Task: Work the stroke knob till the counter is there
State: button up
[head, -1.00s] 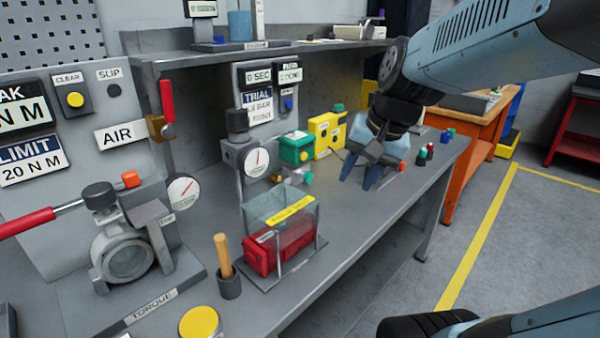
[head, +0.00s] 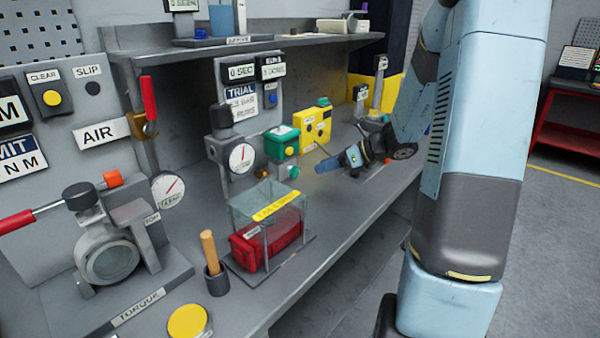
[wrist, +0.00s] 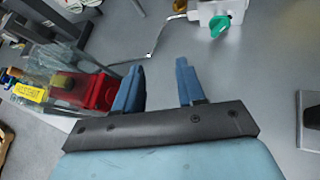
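I cannot single out the stroke knob or its counter with certainty; no readable label names them. A green knob on a small pale fitting (head: 292,172) sits in front of the green box (head: 282,143); a similar green knob (wrist: 220,25) shows at the top of the wrist view. The panel carries a small display (head: 241,72) reading "0 SEC" and a second display (head: 271,68) that is too small to read surely.
A clear guard (head: 240,208) over a red block (head: 270,242) stands front left of my gripper. A yellow box (head: 314,128) is behind it. A stand (head: 378,82) with a small dark display is at the back right, partly behind my arm. A wooden-handled tool (head: 209,252) stands in a cup.

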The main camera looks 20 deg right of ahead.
aim_at(299, 171)
jog(key=w+d+f+m+t, duration=0.1)
jog(key=d+m, duration=0.1)
jog(key=w+d+f+m+t, duration=0.1)
jog(key=w+d+f+m, duration=0.1)
jog(key=w+d+f+m+t, duration=0.1)
jog(key=w+d+f+m, duration=0.1)
jog(key=m, duration=0.1)
jog(key=shift+d, duration=0.3)
jog(key=shift+w+f, duration=0.1)
jog(key=x, duration=1.3)
jog(key=shift+w, duration=0.35)
grip_shut()
